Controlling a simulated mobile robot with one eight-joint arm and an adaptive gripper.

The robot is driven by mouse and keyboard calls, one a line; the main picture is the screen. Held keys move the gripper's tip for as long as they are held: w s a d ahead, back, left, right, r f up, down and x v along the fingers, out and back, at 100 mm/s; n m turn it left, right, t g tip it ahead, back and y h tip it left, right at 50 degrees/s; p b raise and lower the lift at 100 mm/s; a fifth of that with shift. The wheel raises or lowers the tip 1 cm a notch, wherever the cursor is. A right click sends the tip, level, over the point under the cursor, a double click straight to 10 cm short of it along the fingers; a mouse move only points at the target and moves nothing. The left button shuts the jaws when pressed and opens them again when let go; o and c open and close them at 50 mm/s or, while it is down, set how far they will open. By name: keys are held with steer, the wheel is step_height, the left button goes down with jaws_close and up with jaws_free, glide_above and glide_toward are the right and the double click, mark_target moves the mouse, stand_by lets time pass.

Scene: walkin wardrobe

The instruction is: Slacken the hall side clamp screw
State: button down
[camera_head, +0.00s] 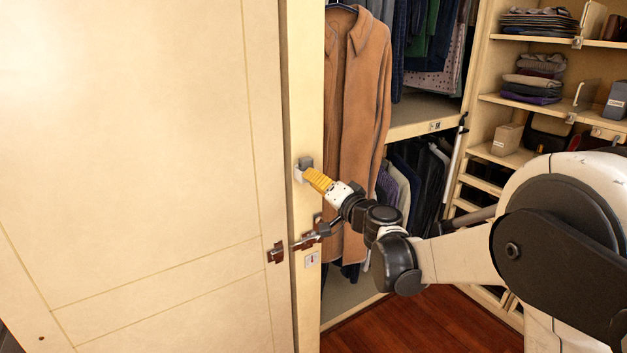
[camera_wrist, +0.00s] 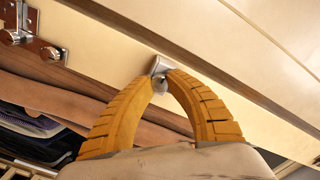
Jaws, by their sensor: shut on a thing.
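A small rounded grey metal piece, which looks like the clamp screw (camera_wrist: 160,87), sits at a silver bracket (camera_wrist: 158,66) on the cream door edge. My gripper (camera_wrist: 161,78) has its two yellow ribbed fingers bowed around it, with the tips shut on it. In the head view the grey clamp block (camera_head: 306,163) is on the door's edge, above the lever handle. My gripper (camera_head: 307,172) reaches it from the lower right. The fingertips and the screw are too small there to tell apart.
The cream door (camera_head: 140,150) fills the left. A lever handle (camera_head: 310,239) with brown plates sits just below my gripper. A brown coat (camera_head: 358,110) hangs close behind my wrist. Shelves (camera_head: 520,100) with folded clothes stand at the right. The wooden floor (camera_head: 430,325) is clear.

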steer(key=c, duration=1.2)
jaws_free()
steer(key=shift+c, duration=0.2)
steer(key=v, duration=1.2)
